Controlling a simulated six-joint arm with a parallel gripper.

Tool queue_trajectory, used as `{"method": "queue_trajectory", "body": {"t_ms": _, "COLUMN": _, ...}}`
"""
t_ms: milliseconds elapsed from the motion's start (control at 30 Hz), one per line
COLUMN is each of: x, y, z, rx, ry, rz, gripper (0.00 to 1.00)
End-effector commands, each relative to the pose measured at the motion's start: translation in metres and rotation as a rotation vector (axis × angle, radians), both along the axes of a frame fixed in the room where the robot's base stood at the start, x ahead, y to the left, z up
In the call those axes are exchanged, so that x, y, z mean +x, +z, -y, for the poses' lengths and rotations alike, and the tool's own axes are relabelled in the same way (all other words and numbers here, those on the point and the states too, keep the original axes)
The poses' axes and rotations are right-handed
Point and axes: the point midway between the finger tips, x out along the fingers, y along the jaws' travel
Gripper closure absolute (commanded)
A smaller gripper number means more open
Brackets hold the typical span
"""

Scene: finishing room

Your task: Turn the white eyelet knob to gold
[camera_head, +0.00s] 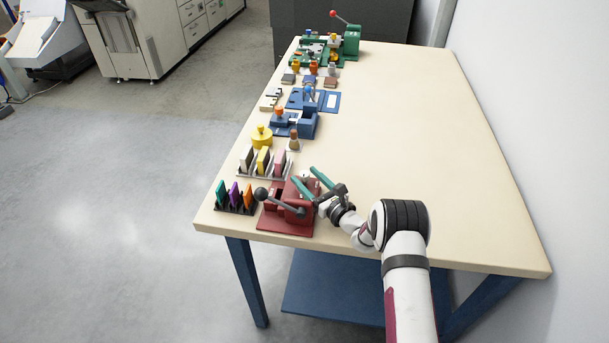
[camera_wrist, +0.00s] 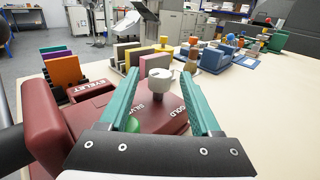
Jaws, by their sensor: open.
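The white knob (camera_wrist: 160,83) stands on the dark red eyelet machine (camera_wrist: 88,107), which also shows at the near end of the table in the head view (camera_head: 287,213). The machine's plate reads EYELET, and the words SILVER and GOLD are printed beside the knob. A green spot (camera_wrist: 133,124) shows on the plate near SILVER. My gripper (camera_wrist: 160,74) is open, with its teal fingers on either side of the knob and gaps visible; it also shows above the machine in the head view (camera_head: 305,175). I cannot tell which word the knob points to.
A ball-ended lever (camera_head: 262,194) is on the machine's left. A rack of coloured tabs (camera_head: 236,210) and a rack of yellow and pink boards (camera_head: 265,176) stand close by. A yellow pot (camera_head: 262,136) and blue tools (camera_head: 300,123) lie further along. The table's right side is clear.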

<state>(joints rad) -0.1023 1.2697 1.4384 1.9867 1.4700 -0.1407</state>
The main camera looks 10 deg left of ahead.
Motion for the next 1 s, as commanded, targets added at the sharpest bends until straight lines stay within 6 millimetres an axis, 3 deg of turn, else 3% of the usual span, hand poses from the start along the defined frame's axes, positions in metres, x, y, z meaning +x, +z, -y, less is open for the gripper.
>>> {"method": "queue_trajectory", "body": {"t_ms": 433, "x": 0.0110, "y": 0.0000, "z": -0.0111, "rx": 0.001, "ry": -0.001, "rz": -0.001, "gripper": 0.35}}
{"method": "queue_trajectory", "body": {"t_ms": 800, "x": 0.0108, "y": 0.0001, "z": -0.0109, "rx": 0.001, "ry": 0.000, "rz": -0.001, "gripper": 1.00}}
{"method": "queue_trajectory", "body": {"t_ms": 1000, "x": 0.0108, "y": 0.0001, "z": -0.0109, "rx": 0.000, "ry": 0.002, "rz": 0.000, "gripper": 1.00}}
